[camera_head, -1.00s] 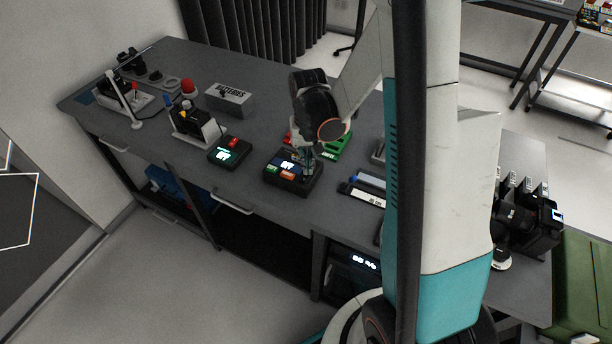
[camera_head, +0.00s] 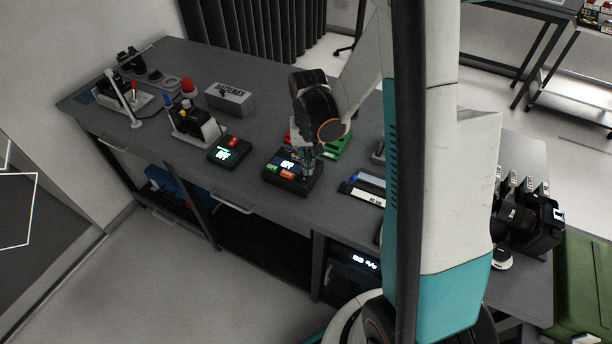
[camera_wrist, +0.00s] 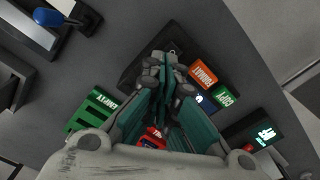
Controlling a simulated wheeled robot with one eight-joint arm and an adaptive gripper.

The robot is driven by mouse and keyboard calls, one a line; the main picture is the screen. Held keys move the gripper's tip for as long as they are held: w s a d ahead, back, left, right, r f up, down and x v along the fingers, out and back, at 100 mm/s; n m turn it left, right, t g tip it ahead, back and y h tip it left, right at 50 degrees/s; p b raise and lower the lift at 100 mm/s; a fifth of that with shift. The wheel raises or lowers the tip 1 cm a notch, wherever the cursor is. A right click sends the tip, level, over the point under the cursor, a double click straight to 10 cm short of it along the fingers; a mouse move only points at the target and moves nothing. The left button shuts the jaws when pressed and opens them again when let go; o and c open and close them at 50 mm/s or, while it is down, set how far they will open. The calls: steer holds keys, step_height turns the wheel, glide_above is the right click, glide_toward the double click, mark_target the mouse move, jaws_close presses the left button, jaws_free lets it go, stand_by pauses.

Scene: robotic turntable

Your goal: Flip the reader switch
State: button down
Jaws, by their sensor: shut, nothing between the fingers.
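The reader (camera_head: 270,180) is a black box on the grey bench with a small lit screen reading OFF. It has a green COPY button (camera_wrist: 223,95) and an orange FORMAT button (camera_wrist: 203,73). My gripper (camera_head: 307,173) points down over the right part of the reader. In the wrist view, my gripper (camera_wrist: 168,62) has its fingers together, with nothing seen between them, over the black casing (camera_wrist: 128,72). The switch itself cannot be made out; the fingers cover that area. I cannot tell whether the fingertips touch it.
A second black box with a green OFF screen (camera_head: 228,155) sits left of the reader. A green EMPTY tray (camera_wrist: 93,110) and a red part (camera_wrist: 153,137) lie close to the gripper. A batteries box (camera_head: 230,99) stands behind. Bench in front of the reader is clear.

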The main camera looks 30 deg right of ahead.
steer(key=shift+f+b, duration=0.7)
steer(key=shift+f, duration=0.15)
stand_by(0.4)
steer(key=shift+r, duration=0.1)
steer(key=shift+r+p, duration=2.25)
steer(key=shift+r, duration=1.25)
steer(key=shift+a+r, duration=0.1)
steer(key=shift+r, duration=0.05)
steer(key=s+a+r+n+t+b, duration=0.5)
steer(key=s+a+r, duration=0.5)
steer(key=s+r, duration=0.2)
steer(key=shift+s+r+t+b, duration=0.35)
steer(key=shift+s+t+b, duration=0.1)
steer(key=shift+s+t, duration=0.7)
